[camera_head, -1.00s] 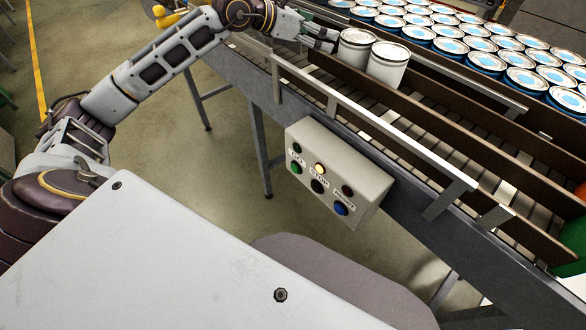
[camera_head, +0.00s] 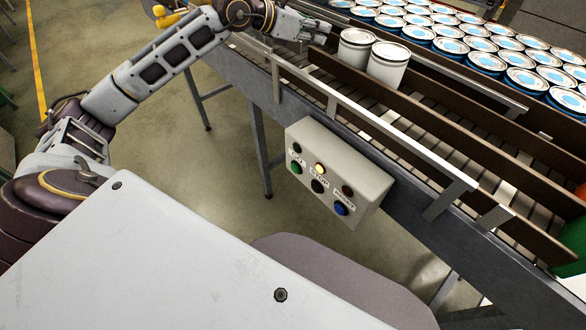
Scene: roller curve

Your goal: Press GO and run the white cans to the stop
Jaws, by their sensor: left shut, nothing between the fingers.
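Two white cans (camera_head: 388,64) stand upright side by side in the near lane of the roller conveyor (camera_head: 440,158), toward its far end. My left gripper (camera_head: 326,30) is shut and empty just to the left of the cans, with a small gap to the nearer one. The control box (camera_head: 340,168) hangs on the conveyor's near side. Its green button (camera_head: 296,168) is under the GO label, a black button (camera_head: 318,186) is in the middle, and a blue button (camera_head: 341,208) is at the right. The middle lamp (camera_head: 320,168) glows yellow. My right gripper is not in view.
Many blue-and-white cans (camera_head: 487,60) fill the area behind the near lane. A metal guard rail (camera_head: 370,118) runs along the conveyor's near edge. The lane to the right of the white cans looks clear. An orange and green object (camera_head: 572,230) stands at the right edge.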

